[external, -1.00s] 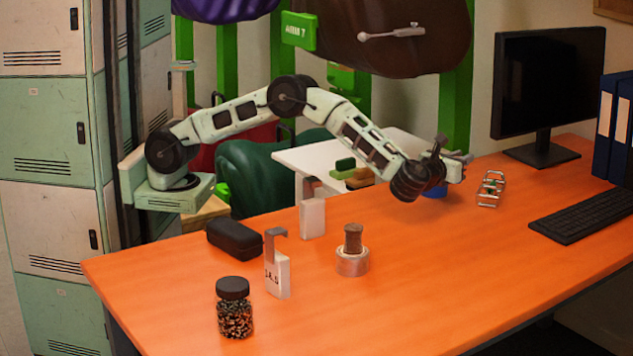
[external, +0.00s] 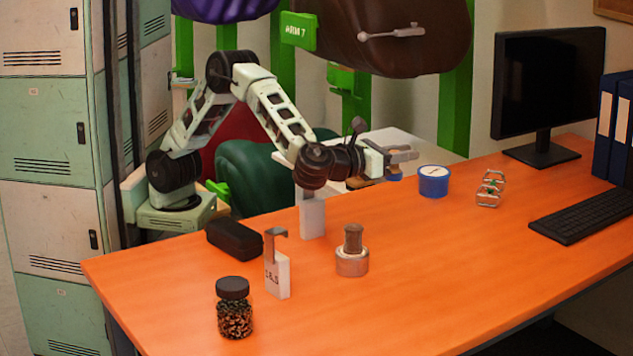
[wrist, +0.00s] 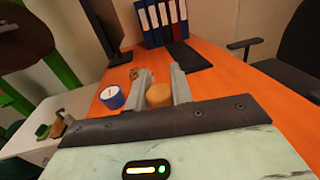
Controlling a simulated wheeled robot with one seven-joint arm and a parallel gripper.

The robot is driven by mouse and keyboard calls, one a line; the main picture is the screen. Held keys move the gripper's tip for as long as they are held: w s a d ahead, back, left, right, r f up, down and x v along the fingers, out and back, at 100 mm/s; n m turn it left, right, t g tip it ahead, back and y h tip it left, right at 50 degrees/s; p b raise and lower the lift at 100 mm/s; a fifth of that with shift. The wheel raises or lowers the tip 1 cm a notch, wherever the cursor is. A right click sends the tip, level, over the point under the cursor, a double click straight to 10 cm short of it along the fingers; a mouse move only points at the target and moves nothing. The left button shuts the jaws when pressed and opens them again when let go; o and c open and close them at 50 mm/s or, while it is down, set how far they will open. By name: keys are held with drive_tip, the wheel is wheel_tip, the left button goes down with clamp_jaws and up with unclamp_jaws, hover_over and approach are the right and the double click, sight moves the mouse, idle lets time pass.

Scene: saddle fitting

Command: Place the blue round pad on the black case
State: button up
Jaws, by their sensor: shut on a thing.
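The black case (external: 234,239) lies closed near the left back edge of the orange desk. A blue round tub-like thing with a white top (external: 434,182) stands on the desk, right of my gripper; it also shows in the wrist view (wrist: 111,98). The case is not in the wrist view.
A white side table (external: 405,140) with small green and brown pieces stands behind the desk. White stands (external: 313,218) (external: 278,275), a metal roll with a brown knob (external: 352,258) and a jar (external: 234,312) are near the case. A wire frame (external: 490,189) and keyboard (external: 590,210) are right.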

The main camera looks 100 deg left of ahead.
drive_tip(key=s+d+r+m+t+h+b, duration=0.1)
drive_tip(key=s+d+h+b, duration=0.1)
drive_tip(key=s+d, duration=0.3)
drive_tip(key=s+d+m+t+h+b, duration=0.1)
drive_tip(key=s+d+m+h, duration=0.15)
drive_tip(key=s, duration=0.45)
drive_tip(key=m+t+h+b, duration=0.1)
drive_tip(key=m+h+b, duration=0.3)
drive_tip(key=h+b, duration=0.3)
hover_over(241, 228)
wheel_tip(241, 228, down, 6)
drive_tip(key=y, duration=0.1)
drive_tip(key=shift+n, duration=0.25)
drive_tip(key=shift+a+f+b, duration=0.1)
drive_tip(key=shift+f+b, duration=1.15)
drive_tip(key=shift+f, duration=1.55)
drive_tip(key=shift+f+b, duration=0.2)
drive_tip(key=shift+b, duration=0.1)
drive_tip(key=o, duration=0.9)
drive_tip(key=shift+o, duration=0.2)
drive_tip(key=shift+r, duration=0.15)
